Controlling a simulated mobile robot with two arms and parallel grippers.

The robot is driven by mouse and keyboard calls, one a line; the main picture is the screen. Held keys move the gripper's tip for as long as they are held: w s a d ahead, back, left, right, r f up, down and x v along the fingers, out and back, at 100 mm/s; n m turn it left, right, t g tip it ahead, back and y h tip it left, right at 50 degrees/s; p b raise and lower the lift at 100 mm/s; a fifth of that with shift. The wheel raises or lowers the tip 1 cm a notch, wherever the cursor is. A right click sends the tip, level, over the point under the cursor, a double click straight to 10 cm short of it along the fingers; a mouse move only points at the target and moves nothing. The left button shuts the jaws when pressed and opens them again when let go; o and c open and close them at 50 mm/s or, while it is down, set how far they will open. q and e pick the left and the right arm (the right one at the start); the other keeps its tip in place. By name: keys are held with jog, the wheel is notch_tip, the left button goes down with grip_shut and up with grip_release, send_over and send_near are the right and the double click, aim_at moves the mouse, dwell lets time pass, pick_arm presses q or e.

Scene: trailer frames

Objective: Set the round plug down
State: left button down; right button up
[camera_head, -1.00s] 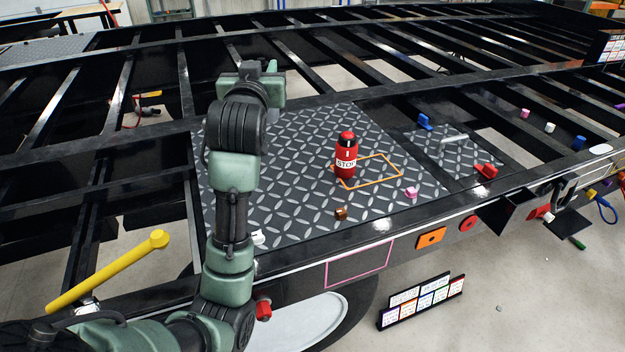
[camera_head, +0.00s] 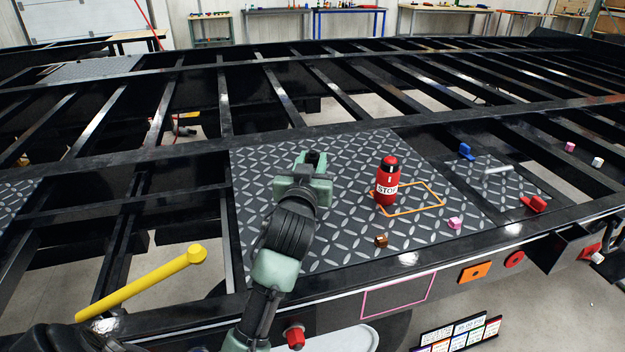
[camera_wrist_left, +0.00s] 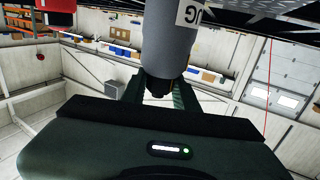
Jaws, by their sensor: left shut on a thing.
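The plug runs up out of that picture. In the head view the plug is hidden behind my gripper, and I cannot tell whether it touches the plate. An orange outline (camera_head: 437,192) lies on the plate beside the bottle. My right gripper is not in view.
A small brown block (camera_head: 381,240) and a pink piece (camera_head: 455,223) lie near the plate's front edge. A yellow bar (camera_head: 140,285) sticks out at the left. Open gaps lie between the black beams behind the plate. The plate's middle is mostly clear.

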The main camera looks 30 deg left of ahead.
pick_arm(q)
notch_tip(320, 180, down, 4)
jog(key=shift+r, duration=0.15)
jog(key=shift+f, duration=0.25)
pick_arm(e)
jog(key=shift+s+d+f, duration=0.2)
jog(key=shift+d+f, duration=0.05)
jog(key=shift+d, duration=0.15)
pick_arm(q)
jog(key=shift+f+b, duration=0.1)
jog(key=shift+b, duration=0.2)
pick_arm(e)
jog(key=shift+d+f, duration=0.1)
pick_arm(q)
jog(key=c, duration=1.1)
grip_release()
jog(key=shift+f, duration=0.1)
